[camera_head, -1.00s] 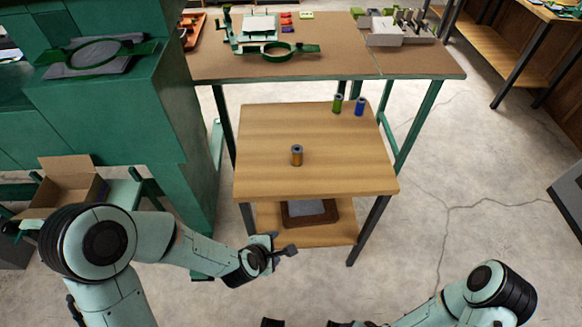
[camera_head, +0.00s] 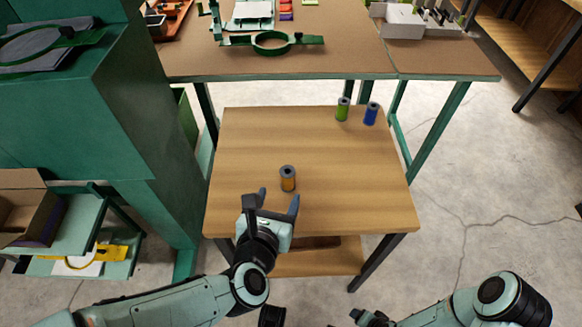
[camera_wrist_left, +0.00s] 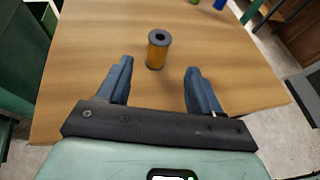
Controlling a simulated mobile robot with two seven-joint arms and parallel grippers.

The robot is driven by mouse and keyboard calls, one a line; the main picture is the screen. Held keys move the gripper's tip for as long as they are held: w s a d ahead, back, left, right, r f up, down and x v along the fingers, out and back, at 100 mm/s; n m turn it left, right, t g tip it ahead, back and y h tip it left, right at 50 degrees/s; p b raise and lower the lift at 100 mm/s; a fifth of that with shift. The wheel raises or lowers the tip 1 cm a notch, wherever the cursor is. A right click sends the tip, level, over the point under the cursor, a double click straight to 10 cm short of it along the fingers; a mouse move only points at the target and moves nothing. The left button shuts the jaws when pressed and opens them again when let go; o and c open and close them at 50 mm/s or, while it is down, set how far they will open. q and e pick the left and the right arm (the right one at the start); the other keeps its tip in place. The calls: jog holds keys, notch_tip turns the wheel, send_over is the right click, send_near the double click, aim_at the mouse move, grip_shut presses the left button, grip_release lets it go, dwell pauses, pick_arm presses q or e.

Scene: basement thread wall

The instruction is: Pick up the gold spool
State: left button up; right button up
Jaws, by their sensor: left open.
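The gold spool (camera_head: 288,179) stands upright on the small wooden table (camera_head: 240,144), left of its middle. In the left wrist view the spool (camera_wrist_left: 157,50) stands ahead of the fingertips, between their lines and a little left of centre. My left gripper (camera_head: 279,203) is open and empty at the table's front edge, pointing toward the spool and apart from it. Its two fingers also show in the left wrist view (camera_wrist_left: 158,73). My right arm shows at the lower right of the head view; its fingers cannot be made out.
A green spool (camera_head: 343,109) and a blue spool (camera_head: 371,114) stand at the table's back right corner. A higher workbench (camera_head: 350,55) stands behind. A green cabinet (camera_head: 95,120) rises at the left. The table's middle and right are clear.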

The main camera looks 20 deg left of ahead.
aim_at(286, 180)
pick_arm(q)
jog(key=shift+w+f+p, duration=0.35)
jog(key=shift+w+p, duration=0.1)
jog(key=shift+w, duration=0.2)
jog(key=b+x, duration=0.1)
jog(key=x, duration=0.3)
jog(key=shift+w+f, duration=0.2)
jog(key=shift+w, duration=0.1)
jog(key=shift+x, duration=0.9)
jog(key=x, duration=0.2)
jog(key=b+x, duration=0.1)
jog(key=x, duration=0.1)
jog(key=shift+w+a+r, duration=0.15)
jog(key=shift+w+a, duration=0.05)
jog(key=shift+w, duration=0.1)
jog(key=c, duration=1.1)
pick_arm(e)
jog(key=shift+s+d+f, duration=0.2)
jog(key=shift+s+f, duration=0.3)
jog(key=shift+f, duration=0.15)
pick_arm(q)
jog(key=shift+r, duration=0.15)
